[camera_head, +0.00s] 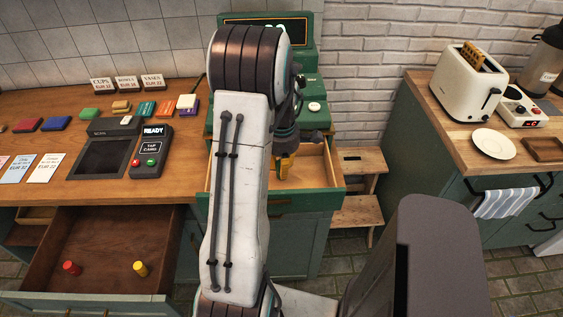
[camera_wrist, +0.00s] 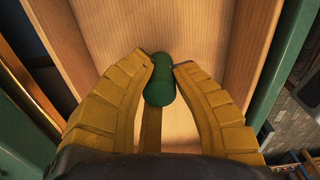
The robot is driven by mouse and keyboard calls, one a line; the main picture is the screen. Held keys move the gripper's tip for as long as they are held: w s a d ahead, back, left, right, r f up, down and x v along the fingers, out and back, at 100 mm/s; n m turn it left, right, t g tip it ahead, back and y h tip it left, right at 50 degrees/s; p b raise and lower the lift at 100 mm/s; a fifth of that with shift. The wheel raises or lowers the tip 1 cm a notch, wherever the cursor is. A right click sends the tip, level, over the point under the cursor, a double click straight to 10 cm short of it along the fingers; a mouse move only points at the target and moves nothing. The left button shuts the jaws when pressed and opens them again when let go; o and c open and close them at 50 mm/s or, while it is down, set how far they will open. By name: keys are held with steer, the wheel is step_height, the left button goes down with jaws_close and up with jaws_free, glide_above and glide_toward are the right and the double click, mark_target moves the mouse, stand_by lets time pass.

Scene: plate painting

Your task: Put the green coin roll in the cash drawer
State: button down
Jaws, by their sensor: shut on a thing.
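My gripper (camera_wrist: 164,66) is shut on the green coin roll (camera_wrist: 158,88), which shows between the two yellow fingers in the wrist view. In the head view my gripper (camera_head: 285,168) hangs over the open cash drawer (camera_head: 318,173), the wooden tray with a green front below the green cash register (camera_head: 312,90). The wrist view shows the drawer's bare wooden floor (camera_wrist: 195,28) behind the roll. I cannot tell whether the roll touches the floor. In the head view the roll is not clearly visible.
A larger open drawer (camera_head: 105,235) at lower left holds a red roll (camera_head: 71,268) and a yellow roll (camera_head: 140,268). A card reader (camera_head: 150,150) stands on the counter left of the register. A wooden step stool (camera_head: 360,163) is right of the cash drawer.

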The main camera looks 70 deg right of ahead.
steer(key=shift+f, duration=0.35)
steer(key=shift+f, duration=0.15)
steer(key=c, duration=1.2)
jaws_free()
steer(key=shift+o, duration=0.2)
